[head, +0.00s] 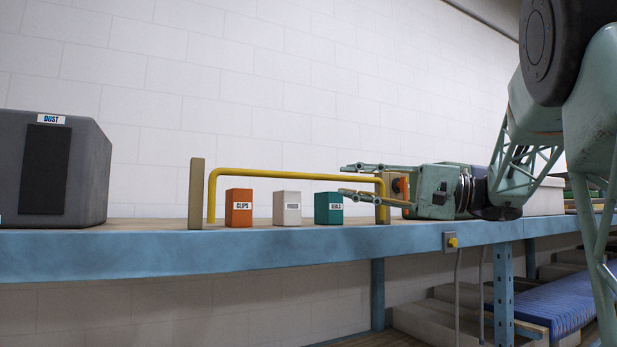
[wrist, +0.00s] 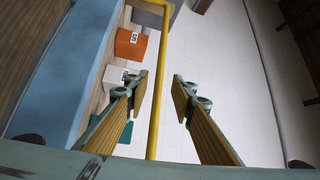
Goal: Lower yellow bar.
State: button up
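The yellow bar (head: 285,171) is raised and level above the shelf, with bent ends running down beside two upright posts. In the wrist view, the yellow bar (wrist: 155,95) runs lengthwise between my fingers. My gripper (head: 345,180) is at the bar's right end, one finger above the bar and one below. In the wrist view, my gripper (wrist: 161,88) is open, with a gap to the bar on each side. I see no contact with the bar.
An orange CLIPS box (head: 238,208), a white box (head: 287,207) and a teal box (head: 328,208) stand under the bar. A grey DUST bin (head: 85,170) stands left on the blue-edged shelf (head: 150,255). A post (head: 196,190) flanks the bar's left end.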

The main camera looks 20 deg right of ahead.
aim_at(313, 177)
jog(key=shift+p+x, duration=0.8)
jog(key=shift+x, duration=4.85)
grip_shut()
